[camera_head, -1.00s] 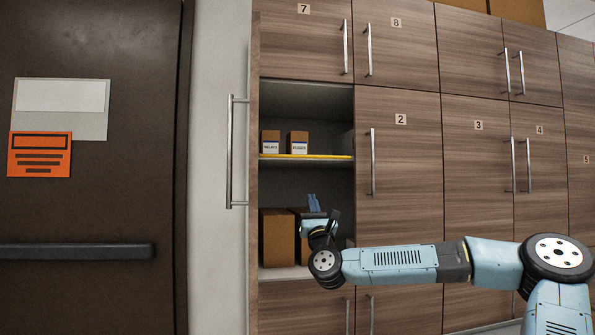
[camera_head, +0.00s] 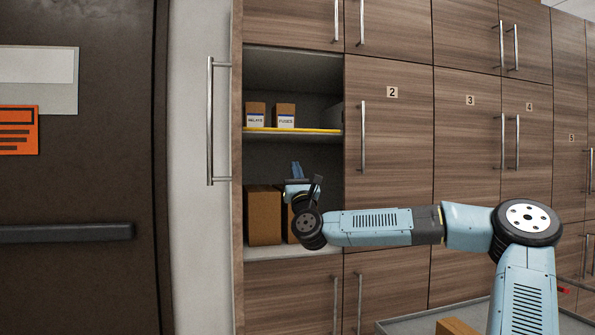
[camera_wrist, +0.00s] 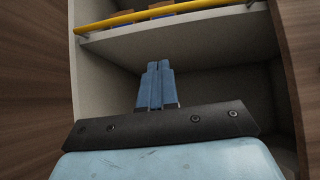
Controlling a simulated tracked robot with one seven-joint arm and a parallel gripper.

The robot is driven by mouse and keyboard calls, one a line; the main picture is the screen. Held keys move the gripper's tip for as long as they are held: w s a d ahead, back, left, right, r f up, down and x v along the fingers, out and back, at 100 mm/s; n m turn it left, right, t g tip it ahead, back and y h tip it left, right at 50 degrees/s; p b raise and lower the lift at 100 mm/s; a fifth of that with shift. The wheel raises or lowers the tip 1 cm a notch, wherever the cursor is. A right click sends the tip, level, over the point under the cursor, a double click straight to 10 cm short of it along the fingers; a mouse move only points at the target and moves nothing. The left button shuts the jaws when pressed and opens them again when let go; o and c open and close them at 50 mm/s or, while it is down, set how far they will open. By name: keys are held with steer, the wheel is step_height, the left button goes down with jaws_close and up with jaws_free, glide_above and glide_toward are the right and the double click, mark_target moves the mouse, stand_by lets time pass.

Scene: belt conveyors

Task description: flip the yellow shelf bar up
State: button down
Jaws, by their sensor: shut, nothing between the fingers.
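The yellow shelf bar (camera_head: 292,131) runs along the front edge of the middle shelf in the open cabinet. In the wrist view the yellow bar (camera_wrist: 150,14) crosses the top of the picture, in front of the shelf edge. My gripper (camera_head: 297,168) points upward below the bar, in front of the lower compartment. In the wrist view my gripper (camera_wrist: 157,70) has its blue fingers together, with nothing between them. Its tips are below the bar and apart from it in the picture.
Two small labelled boxes, relays (camera_head: 255,114) and fuses (camera_head: 285,115), stand on the shelf behind the bar. Larger brown boxes (camera_head: 264,216) stand in the lower compartment, partly behind my wrist. The open door (camera_head: 196,145) is at left; closed door 2 (camera_head: 390,165) is at right.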

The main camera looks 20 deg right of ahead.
steer(key=w+r, duration=0.5)
steer(key=r, duration=0.3)
steer(key=shift+r, duration=0.4)
steer(key=shift+w, duration=0.1)
steer(key=shift+r+g, duration=0.3)
steer(key=shift+g, duration=0.2)
